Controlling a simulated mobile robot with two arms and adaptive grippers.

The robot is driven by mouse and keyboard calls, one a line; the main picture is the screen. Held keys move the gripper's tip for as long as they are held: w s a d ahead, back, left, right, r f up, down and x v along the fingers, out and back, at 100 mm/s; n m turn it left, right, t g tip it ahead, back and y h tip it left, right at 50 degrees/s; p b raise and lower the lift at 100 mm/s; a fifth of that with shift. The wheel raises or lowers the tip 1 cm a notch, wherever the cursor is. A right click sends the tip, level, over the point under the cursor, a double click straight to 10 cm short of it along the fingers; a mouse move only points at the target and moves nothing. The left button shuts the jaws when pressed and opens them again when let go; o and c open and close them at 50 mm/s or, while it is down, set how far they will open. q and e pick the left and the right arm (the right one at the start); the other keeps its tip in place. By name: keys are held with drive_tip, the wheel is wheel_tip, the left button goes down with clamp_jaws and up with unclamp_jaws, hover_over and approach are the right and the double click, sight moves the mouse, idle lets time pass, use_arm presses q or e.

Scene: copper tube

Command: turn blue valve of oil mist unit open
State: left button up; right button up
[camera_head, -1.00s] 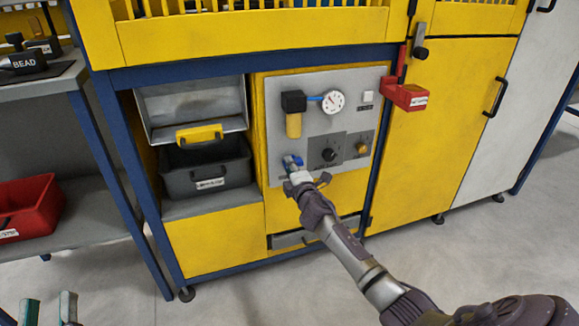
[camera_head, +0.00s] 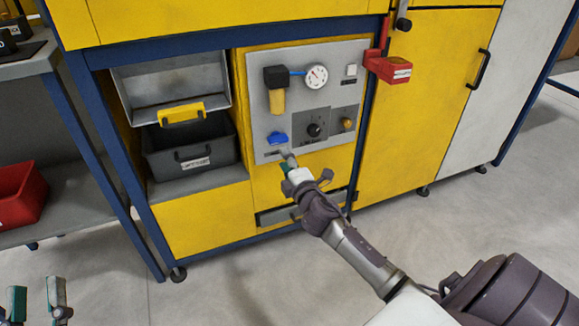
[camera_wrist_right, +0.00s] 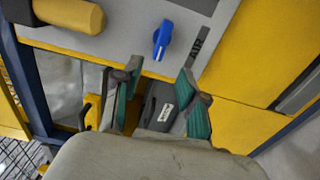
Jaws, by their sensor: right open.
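The blue valve (camera_head: 277,138) is a small blue handle at the lower left of the grey panel (camera_head: 345,75). In the head view the handle looks roughly level. In the right wrist view the blue valve (camera_wrist_right: 162,40) lies ahead of the fingers, its handle tilted, beside an "AIR" label (camera_wrist_right: 199,45). My right gripper (camera_head: 288,163) is just below and right of the valve, apart from it. Its green-padded fingers are spread and empty in the wrist view (camera_wrist_right: 160,92). My left gripper (camera_head: 36,298) is at the bottom left corner, its fingers apart with nothing between them.
The panel also carries a gauge (camera_head: 316,76), a yellow-bodied filter (camera_head: 277,100), a black knob (camera_head: 314,130) and a small yellowish knob (camera_head: 347,123). A red box (camera_head: 388,68) juts out at right. A dark bin (camera_head: 190,150) sits in the left compartment.

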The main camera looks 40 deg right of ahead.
drive_tip(key=shift+v, duration=1.35)
